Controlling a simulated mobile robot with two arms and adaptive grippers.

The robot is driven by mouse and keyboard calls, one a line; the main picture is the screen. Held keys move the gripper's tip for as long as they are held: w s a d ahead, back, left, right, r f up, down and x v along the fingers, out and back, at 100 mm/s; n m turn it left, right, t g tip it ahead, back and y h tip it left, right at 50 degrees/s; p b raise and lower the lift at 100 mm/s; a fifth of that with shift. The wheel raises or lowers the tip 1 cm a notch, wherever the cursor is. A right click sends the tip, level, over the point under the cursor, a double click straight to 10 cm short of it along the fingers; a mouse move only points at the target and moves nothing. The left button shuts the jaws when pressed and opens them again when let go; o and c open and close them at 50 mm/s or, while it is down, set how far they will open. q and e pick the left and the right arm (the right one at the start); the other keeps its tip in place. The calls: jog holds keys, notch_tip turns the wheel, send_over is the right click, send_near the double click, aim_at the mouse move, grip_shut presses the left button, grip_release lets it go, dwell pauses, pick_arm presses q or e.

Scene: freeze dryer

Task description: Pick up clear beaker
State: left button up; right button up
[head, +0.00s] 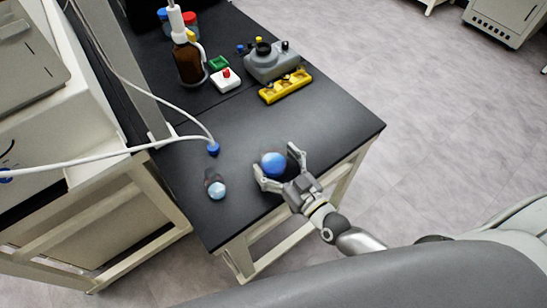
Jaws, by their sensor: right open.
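Two round-topped vessels stand on the black bench (330,125). One has a bright blue round top (273,164); the other has a pale blue top (217,190) and a dark, see-through part behind it. I cannot tell for sure which is the clear beaker. My right gripper (275,158) is open, with one finger on each side of the bright blue vessel. Whether the fingers touch it is unclear. The pale vessel is to the left, apart from the gripper. My left gripper is not in view.
A white tube with a blue end (213,149) hangs over the bench. A brown bottle (189,62), a white box with a red knob (225,80), a grey device (271,62) and a yellow rack (285,86) stand farther back. The bench's right front is clear.

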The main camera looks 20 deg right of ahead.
jog(key=shift+w+a, duration=0.15)
jog(key=shift+w, duration=0.3)
jog(key=c, duration=1.2)
jog(key=shift+r, duration=0.1)
